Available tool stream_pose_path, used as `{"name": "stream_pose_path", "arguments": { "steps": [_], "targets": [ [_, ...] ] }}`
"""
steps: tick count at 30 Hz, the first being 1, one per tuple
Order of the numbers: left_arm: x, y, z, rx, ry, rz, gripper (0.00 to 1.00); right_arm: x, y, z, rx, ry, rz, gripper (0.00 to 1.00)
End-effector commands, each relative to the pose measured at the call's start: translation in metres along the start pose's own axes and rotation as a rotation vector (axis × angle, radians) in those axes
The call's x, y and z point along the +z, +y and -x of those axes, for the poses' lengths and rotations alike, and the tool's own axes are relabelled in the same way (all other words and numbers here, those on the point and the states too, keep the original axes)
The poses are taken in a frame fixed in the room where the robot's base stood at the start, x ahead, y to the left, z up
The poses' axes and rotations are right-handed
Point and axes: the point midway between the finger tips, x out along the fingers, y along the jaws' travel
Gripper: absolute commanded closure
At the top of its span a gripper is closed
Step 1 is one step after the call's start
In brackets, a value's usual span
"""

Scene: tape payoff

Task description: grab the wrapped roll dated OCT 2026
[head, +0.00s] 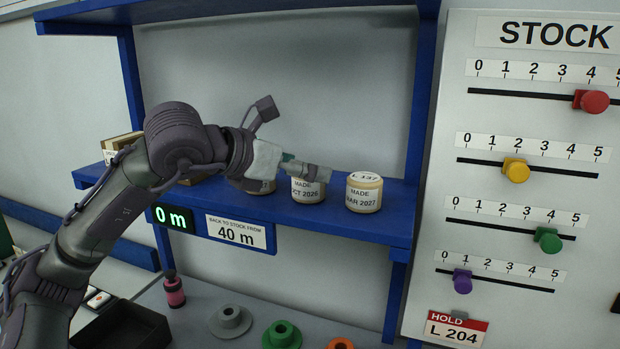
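My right gripper is not in view.
The blue shelf (395,226) has an upright post on the right. A box (122,144) sits at its left end. Below stand a pink bottle (174,291), grey spool (230,320), green spool (281,335) and black tray (150,328). The STOCK slider board (540,130) is at right.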

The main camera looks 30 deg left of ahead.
Motion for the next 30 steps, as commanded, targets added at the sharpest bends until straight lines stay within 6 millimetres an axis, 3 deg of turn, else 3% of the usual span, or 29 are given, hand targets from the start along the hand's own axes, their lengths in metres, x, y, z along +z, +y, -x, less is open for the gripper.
{"name": "stream_pose_path", "arguments": {
  "steps": [4, 9, 18, 30],
  "targets": [
    [-0.001, 0.002, -0.021, -0.003, 0.006, 0.002, 0.17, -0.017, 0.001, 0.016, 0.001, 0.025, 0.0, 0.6],
    [-0.002, 0.002, -0.042, -0.002, 0.003, 0.002, 0.17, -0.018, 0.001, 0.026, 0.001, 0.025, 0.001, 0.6],
    [-0.005, 0.002, -0.048, 0.0, 0.001, 0.0, 0.17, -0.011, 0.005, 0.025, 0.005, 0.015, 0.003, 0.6],
    [-0.004, 0.002, -0.048, 0.0, 0.0, 0.0, 0.81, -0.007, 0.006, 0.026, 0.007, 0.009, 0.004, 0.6]
  ]
}}
